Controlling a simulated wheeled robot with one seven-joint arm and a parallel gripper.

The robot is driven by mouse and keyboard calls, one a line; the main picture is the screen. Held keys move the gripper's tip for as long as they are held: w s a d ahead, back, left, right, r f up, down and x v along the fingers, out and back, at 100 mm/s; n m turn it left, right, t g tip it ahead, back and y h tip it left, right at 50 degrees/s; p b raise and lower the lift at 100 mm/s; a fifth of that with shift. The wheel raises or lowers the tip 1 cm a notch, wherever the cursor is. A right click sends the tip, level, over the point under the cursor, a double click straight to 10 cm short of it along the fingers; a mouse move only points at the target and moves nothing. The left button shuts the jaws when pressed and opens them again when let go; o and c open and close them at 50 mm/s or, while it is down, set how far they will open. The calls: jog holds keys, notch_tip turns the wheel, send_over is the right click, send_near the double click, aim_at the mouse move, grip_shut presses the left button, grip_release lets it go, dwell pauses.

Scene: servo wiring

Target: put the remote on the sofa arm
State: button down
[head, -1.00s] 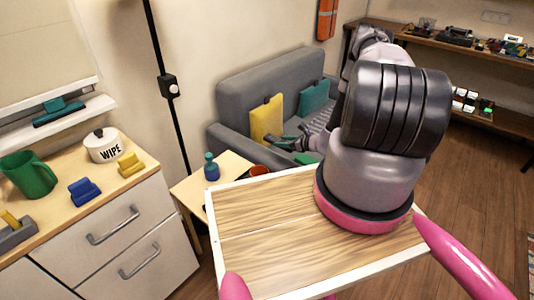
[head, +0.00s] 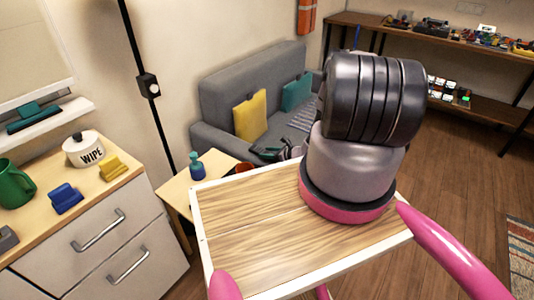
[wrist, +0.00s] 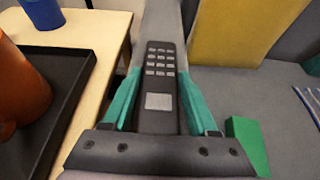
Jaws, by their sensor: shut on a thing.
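The dark remote (wrist: 160,75), with pale buttons, is held lengthwise between the teal fingers of my gripper (wrist: 160,95) in the wrist view. My gripper is shut on it. The grey sofa arm (wrist: 161,20) shows just beyond the remote's far end, in line with it. I cannot tell how high the remote is above it, or whether they touch. In the head view the sofa (head: 255,82) stands at the back, its near arm (head: 212,146) at the left. There my gripper (head: 270,153) shows small beside that arm, partly hidden by my arm.
A side table (wrist: 95,28) stands left of the sofa arm, with a black tray (wrist: 62,75), an orange vessel (wrist: 20,90) and a blue one (wrist: 42,12). A green block (wrist: 248,145) lies right of my gripper. Yellow (head: 250,115) and teal (head: 297,92) cushions rest on the sofa.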

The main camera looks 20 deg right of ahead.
jog(key=shift+c, duration=0.9)
grip_release()
jog(key=shift+r, duration=0.15)
jog(key=v, duration=1.2)
